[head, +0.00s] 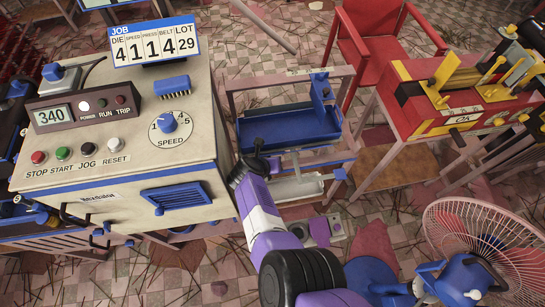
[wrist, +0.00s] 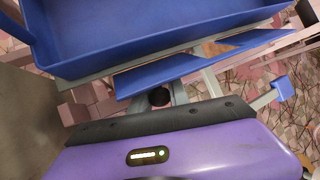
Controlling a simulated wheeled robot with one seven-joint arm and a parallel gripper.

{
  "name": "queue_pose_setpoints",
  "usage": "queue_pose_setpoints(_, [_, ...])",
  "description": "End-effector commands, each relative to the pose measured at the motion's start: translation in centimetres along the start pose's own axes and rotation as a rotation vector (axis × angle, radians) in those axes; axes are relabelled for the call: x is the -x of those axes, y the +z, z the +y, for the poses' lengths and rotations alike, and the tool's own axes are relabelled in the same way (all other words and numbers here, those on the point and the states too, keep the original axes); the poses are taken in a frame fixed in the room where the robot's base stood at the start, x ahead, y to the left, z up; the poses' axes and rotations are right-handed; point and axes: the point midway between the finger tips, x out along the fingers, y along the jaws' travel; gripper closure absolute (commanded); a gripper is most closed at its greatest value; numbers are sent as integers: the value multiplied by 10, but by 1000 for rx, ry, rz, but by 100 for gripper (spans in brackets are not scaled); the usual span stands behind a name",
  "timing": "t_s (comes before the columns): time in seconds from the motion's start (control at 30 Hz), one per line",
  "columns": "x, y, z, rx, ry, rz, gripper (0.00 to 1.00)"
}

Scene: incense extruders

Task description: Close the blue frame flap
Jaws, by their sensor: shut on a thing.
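The blue frame flap (head: 318,158) is a flat panel just below a blue tray on a grey metal stand. In the wrist view the flap (wrist: 190,66) slants under the tray's front edge, with a gap between them on the right. My gripper (head: 256,153) reaches up to the flap's left end, beside the cream machine, and its dark jaws are shut. The exact contact between jaws and flap is mostly hidden.
The blue tray (head: 287,126) sits directly above the flap. The cream extruder cabinet (head: 110,150) stands close on the left. A red chair (head: 365,45) and red machine (head: 450,90) are at right. A caged fan (head: 480,245) stands at lower right.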

Motion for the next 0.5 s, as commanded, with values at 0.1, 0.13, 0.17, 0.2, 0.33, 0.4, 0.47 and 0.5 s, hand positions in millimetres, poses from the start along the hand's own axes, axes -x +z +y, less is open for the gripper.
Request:
queue_pose_setpoints(0.1, [2, 6, -1, 35, 1, 102, 100])
queue_pose_setpoints(0.13, [1, 7, -1, 45, 1, 128, 100])
queue_pose_setpoints(0.17, [2, 7, 0, 57, 2, 153, 100])
queue_pose_setpoints(0.2, [1, 7, -1, 69, 2, 184, 100])
queue_pose_setpoints(0.33, [2, 8, -1, 106, 0, 264, 100])
queue_pose_setpoints(0.4, [2, 8, -1, 123, 1, 302, 100])
queue_pose_setpoints(0.47, [2, 8, -2, 135, 1, 332, 100])
queue_pose_setpoints(0.5, [3, 9, -1, 144, 0, 350, 100])
